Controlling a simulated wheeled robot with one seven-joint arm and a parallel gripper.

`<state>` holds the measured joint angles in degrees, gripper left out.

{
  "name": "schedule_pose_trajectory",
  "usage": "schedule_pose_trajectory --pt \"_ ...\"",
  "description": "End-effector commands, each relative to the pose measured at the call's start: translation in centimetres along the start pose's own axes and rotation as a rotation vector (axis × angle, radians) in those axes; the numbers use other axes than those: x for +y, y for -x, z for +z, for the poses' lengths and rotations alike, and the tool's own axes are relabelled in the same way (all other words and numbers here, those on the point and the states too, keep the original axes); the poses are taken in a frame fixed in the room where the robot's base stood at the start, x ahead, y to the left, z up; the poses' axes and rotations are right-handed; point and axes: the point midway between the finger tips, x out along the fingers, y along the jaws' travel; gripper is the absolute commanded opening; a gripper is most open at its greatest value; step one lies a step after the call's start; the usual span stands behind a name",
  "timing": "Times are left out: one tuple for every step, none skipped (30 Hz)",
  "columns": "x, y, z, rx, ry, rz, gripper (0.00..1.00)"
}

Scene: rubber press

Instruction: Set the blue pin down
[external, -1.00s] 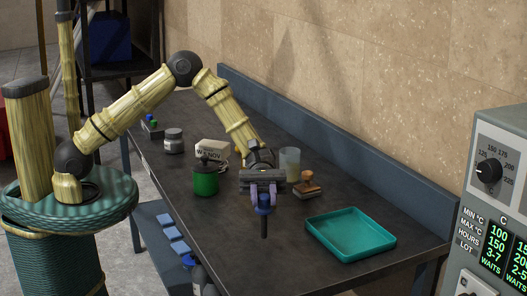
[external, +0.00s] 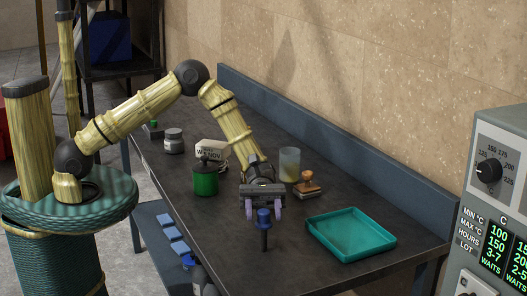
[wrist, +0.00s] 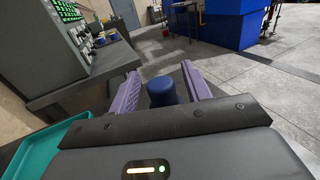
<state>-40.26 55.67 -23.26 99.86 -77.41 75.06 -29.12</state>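The blue pin (external: 264,218) has a blue head and a dark shaft. It is upright over the front part of the dark bench, left of the teal tray. Its lower end appears to meet the bench top. My gripper (external: 264,212) is open, with one lavender finger on each side of the pin's head. In the wrist view, the blue head (wrist: 162,91) sits between the spread fingers of my gripper (wrist: 158,72), with a gap on both sides. The shaft is hidden there.
The teal tray (external: 385,243) lies to the right on the bench (external: 330,275). A green pot (external: 205,183), a clear beaker (external: 289,164) and a wooden-handled stamp (external: 307,184) stand behind the gripper. The bench in front of the pin is clear.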

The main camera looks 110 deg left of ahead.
Motion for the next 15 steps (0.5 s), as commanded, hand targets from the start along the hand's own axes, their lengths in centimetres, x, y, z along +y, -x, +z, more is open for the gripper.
schedule_pose_trajectory --pt "0.0 0.0 0.0 0.000 0.000 0.000 0.48" --pt "0.0 0.0 0.1 0.000 0.000 0.000 0.48" --pt "0.0 0.0 0.2 0.000 0.000 0.000 0.48" --pt "0.0 0.0 0.3 0.000 -0.001 0.000 0.48" --pt "0.0 0.1 0.3 0.000 0.000 0.001 0.48" --pt "0.0 0.5 0.2 0.000 0.000 0.002 0.48" --pt "0.1 0.8 0.2 0.000 -0.001 0.002 0.48" --pt "0.0 1.2 0.2 0.000 -0.001 0.001 0.48" --pt "0.1 1.7 0.2 0.000 -0.002 0.002 0.48" --pt "0.1 2.2 0.2 0.000 -0.002 0.003 0.48" --pt "0.1 2.7 0.2 0.001 -0.002 0.004 0.48" --pt "0.1 3.4 0.1 0.001 -0.002 0.003 0.48" --pt "0.1 4.0 0.2 0.001 -0.002 0.004 0.48" --pt "0.1 4.5 0.2 0.000 -0.002 0.004 0.48" --pt "0.1 5.1 0.1 0.001 -0.001 0.003 0.48"
